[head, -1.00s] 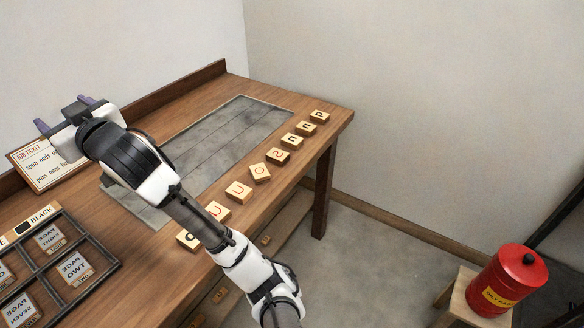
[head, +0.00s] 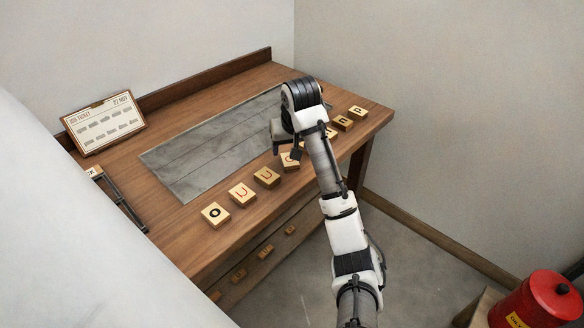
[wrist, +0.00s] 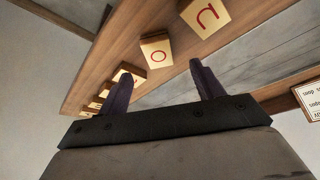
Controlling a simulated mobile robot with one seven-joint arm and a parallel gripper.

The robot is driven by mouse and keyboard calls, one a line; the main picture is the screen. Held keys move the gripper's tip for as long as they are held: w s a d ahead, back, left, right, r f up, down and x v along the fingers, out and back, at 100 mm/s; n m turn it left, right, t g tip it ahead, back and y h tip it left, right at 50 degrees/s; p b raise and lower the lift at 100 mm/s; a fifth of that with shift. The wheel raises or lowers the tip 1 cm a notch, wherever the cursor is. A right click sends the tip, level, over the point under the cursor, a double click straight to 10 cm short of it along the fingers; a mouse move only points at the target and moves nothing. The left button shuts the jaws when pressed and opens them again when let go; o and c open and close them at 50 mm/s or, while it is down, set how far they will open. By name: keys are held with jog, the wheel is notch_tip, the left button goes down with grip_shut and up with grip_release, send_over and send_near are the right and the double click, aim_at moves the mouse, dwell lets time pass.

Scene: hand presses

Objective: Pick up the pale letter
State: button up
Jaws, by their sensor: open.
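Pale wooden letter tiles stand in a slanting row along the bench's front edge. In the head view they include a dark o (head: 215,214), a red u (head: 242,193), another u (head: 266,177), an n (head: 343,123) and a p (head: 357,112). Which one is the pale letter I cannot tell. My gripper (head: 285,142) is over the middle of the row, its fingers open and empty. It partly covers a tile (head: 289,161), and my arm hides others. In the wrist view, an o tile (wrist: 156,52) shows beyond and between my fingertips (wrist: 162,70), with a u tile (wrist: 205,15) above right.
A grey slab (head: 190,165) is set in the wooden bench (head: 165,215) behind the row. A job ticket (head: 103,122) stands at the back left. A dark divided tray (head: 122,200) is at the left edge. A red can (head: 540,300) stands at lower right.

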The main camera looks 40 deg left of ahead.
aim_at(290, 162)
jog(key=p+x, duration=0.1)
jog(key=x, duration=0.6)
jog(key=shift+w+a+f+p, duration=0.1)
jog(key=shift+w+a+p, duration=0.05)
jog(key=shift+w+p, duration=0.15)
jog(key=c, duration=1.2)
jog(key=shift+o, duration=0.2)
